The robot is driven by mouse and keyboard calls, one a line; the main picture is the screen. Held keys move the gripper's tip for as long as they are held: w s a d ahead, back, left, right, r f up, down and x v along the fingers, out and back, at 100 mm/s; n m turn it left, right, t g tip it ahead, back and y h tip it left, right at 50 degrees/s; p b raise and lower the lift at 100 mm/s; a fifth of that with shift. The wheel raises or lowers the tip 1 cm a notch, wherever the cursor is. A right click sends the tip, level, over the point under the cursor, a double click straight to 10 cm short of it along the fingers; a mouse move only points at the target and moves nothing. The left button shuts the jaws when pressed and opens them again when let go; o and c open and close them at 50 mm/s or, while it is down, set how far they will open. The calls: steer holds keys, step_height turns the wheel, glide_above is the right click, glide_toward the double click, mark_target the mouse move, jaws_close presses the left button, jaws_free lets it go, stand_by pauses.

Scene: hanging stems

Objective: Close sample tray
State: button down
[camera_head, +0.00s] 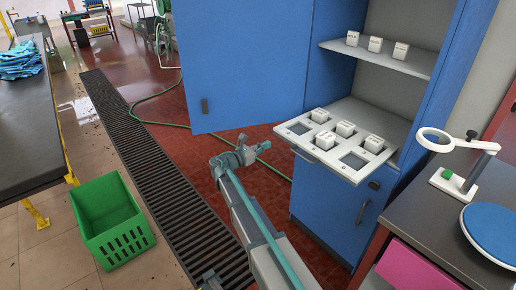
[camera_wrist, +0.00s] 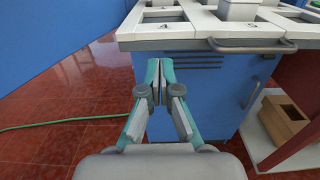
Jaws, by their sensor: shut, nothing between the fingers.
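The white sample tray (camera_head: 330,163) is pulled out from the blue cabinet (camera_head: 335,205), level, with several small white boxes in its compartments. Some compartments at its near side are empty. In the wrist view the tray's front edge (camera_wrist: 180,45) crosses the top, with a grey handle (camera_wrist: 250,48) right of centre. My gripper (camera_wrist: 160,65) is shut and empty. In the wrist view its fingertips appear just below the tray's front edge, left of the handle; whether they touch cannot be told. In the head view my gripper (camera_head: 262,147) is left of the tray.
The blue cabinet door (camera_head: 240,65) stands open to the left. A shelf (camera_head: 380,58) above the tray holds three white boxes. A dark bench (camera_head: 435,200) with a magnifier (camera_head: 437,140) stands at right. A green crate (camera_head: 112,220) is on the floor at left.

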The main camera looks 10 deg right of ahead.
mark_target(283, 136)
steer(key=p+x, duration=0.1)
steer(key=x, duration=0.7)
